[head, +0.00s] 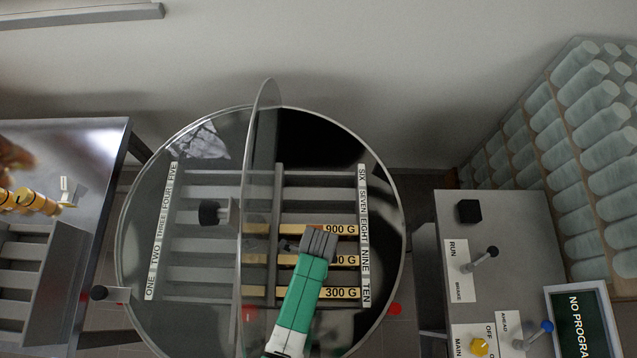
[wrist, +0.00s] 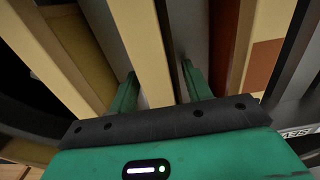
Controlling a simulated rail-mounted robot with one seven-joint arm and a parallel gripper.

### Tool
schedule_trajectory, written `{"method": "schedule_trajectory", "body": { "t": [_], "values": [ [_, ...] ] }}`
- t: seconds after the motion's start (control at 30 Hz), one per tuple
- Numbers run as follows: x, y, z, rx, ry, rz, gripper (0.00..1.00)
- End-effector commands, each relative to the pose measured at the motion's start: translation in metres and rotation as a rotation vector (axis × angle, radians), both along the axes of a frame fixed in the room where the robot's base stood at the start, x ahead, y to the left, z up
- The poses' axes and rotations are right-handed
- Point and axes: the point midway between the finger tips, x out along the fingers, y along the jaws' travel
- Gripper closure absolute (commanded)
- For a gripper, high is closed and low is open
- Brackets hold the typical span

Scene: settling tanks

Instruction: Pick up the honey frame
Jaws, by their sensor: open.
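Three pale wooden honey frames lie in the right-hand slots of the round drum: the 900 G frame (head: 340,230), a middle frame whose label is partly hidden (head: 347,261), and the 300 G frame (head: 340,293). My green gripper (head: 318,240) reaches down over them and covers part of the middle one. In the wrist view my gripper (wrist: 158,80) is open, with a finger on each side of a pale wooden bar (wrist: 143,45). I cannot tell whether the fingers touch it. Other wooden bars stand close on both sides.
The drum's clear lid (head: 262,110) stands raised on edge across the middle. The drum rim (head: 123,235) surrounds the slots. A control cabinet (head: 530,220) with levers stands at right, near shelves of jars (head: 590,120). A steel table (head: 95,150) is at left.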

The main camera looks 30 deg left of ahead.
Motion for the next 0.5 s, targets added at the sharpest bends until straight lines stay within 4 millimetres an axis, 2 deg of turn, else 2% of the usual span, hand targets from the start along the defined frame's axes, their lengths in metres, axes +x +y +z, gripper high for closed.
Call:
{"method": "schedule_trajectory", "body": {
  "t": [0.23, 0.4, 0.5],
  "values": [
    [0.0003, -0.0001, -0.0033, 0.000, -0.002, 0.000, 0.51],
    [0.0002, -0.0001, -0.0032, 0.000, -0.001, 0.000, 0.84],
    [0.0002, -0.0001, -0.0032, 0.000, -0.001, 0.000, 1.00]
  ]
}}
